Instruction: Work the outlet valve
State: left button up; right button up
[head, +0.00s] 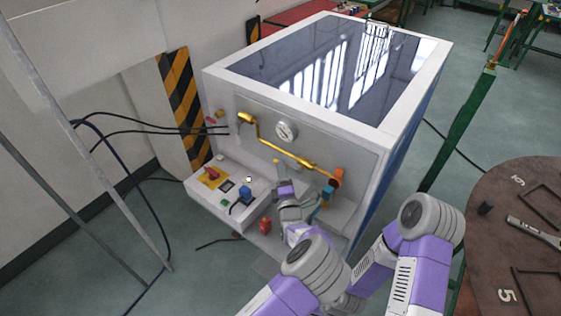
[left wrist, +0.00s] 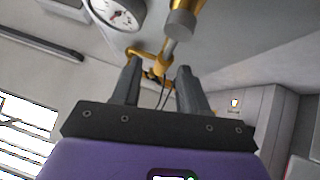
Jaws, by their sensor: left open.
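The cabinet's front carries a yellow pipe (head: 285,152), with an orange fitting (head: 337,177) at its right end and a blue part (head: 323,200) below it. I cannot tell for sure which of these is the outlet valve. My left gripper (head: 281,173) is in front of the panel, below the pipe; its fingers are small in the head view. In the left wrist view my left gripper (left wrist: 159,66) is open, with nothing held. A yellow fitting (left wrist: 148,55) shows beyond the fingertips, and a grey collar (left wrist: 180,24) is just above them. My right gripper is not in view.
A round gauge (head: 286,131) sits on the panel above the pipe. Black cables (head: 160,130) run in from the left. A round table (head: 510,220) stands at right.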

pick_arm(q)
jog(key=shift+x, duration=1.95)
jog(key=shift+f, duration=0.15)
grip_shut()
